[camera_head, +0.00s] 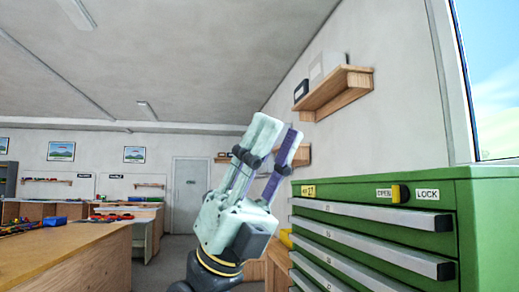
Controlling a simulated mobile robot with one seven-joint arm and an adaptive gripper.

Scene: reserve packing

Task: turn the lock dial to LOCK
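The lock dial (401,194) is a small yellow and dark knob on the top front band of the green cabinet (480,225). It sits between the OPEN label (384,193) on its left and the LOCK label (427,194) on its right. Which label it points to is too small to tell. My gripper (278,138) is raised in mid-frame, left of the cabinet and apart from the dial. Its two fingers point up, with a gap between them and nothing held.
The cabinet's drawers have long protruding handles (385,217) below the dial. A wooden wall shelf (337,93) holds boxes above the cabinet. A wooden workbench (80,262) stands at the left. A door (189,195) is at the back. The space in front of the dial looks clear.

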